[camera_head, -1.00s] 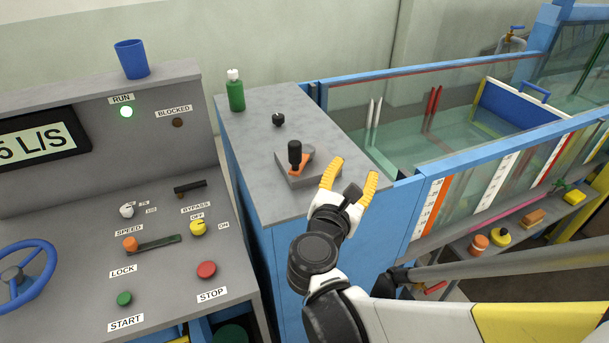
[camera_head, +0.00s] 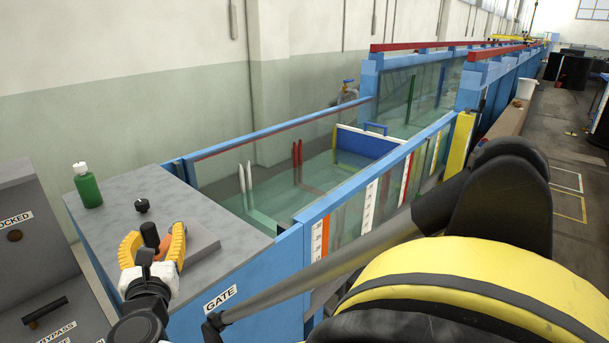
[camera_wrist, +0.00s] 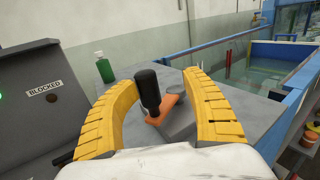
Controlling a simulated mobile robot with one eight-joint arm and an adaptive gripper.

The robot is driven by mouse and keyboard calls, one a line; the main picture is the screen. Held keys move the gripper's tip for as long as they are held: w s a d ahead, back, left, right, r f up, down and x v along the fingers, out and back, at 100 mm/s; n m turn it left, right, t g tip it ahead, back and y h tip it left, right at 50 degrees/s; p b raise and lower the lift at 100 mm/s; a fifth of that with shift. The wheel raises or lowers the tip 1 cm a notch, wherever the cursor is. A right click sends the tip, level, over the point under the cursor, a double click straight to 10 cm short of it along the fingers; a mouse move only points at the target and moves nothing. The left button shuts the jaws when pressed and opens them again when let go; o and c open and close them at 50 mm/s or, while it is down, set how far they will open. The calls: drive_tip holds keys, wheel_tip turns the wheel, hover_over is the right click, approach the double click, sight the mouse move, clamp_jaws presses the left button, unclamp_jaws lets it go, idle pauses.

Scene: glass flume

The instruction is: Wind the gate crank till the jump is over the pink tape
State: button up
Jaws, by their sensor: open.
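The gate crank has an upright black handle (camera_head: 150,235) on an orange arm (camera_wrist: 166,106). It sits on a grey block on top of the blue cabinet with the GATE label (camera_head: 220,298). My gripper (camera_head: 155,236) is open, its yellow fingers on either side of the black handle. In the wrist view the handle (camera_wrist: 149,90) stands between the fingers, nearer the left one; contact cannot be told. The glass flume (camera_head: 300,185) holds greenish water. I cannot make out the jump or the pink tape in the present views.
The control panel (camera_head: 35,260) is at the left. A blue-framed panel (camera_head: 365,143) stands in the flume. My arm covers the lower right.

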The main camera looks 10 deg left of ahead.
drive_tip(key=shift+o, duration=0.6)
drive_tip(key=shift+w+d, duration=0.2)
drive_tip(key=shift+w, duration=0.05)
drive_tip(key=c, duration=1.2)
drive_tip(key=shift+w+d, duration=0.45)
drive_tip(key=shift+d, duration=0.4)
clamp_jaws()
drive_tip(key=o, duration=1)
unclamp_jaws()
drive_tip(key=shift+a, duration=0.15)
drive_tip(key=shift+c, duration=0.2)
drive_tip(key=shift+o, duration=0.6)
drive_tip(key=shift+a+f, duration=0.1)
drive_tip(key=shift+f, duration=0.05)
drive_tip(key=v, duration=1.2)
drive_tip(key=shift+s, duration=0.15)
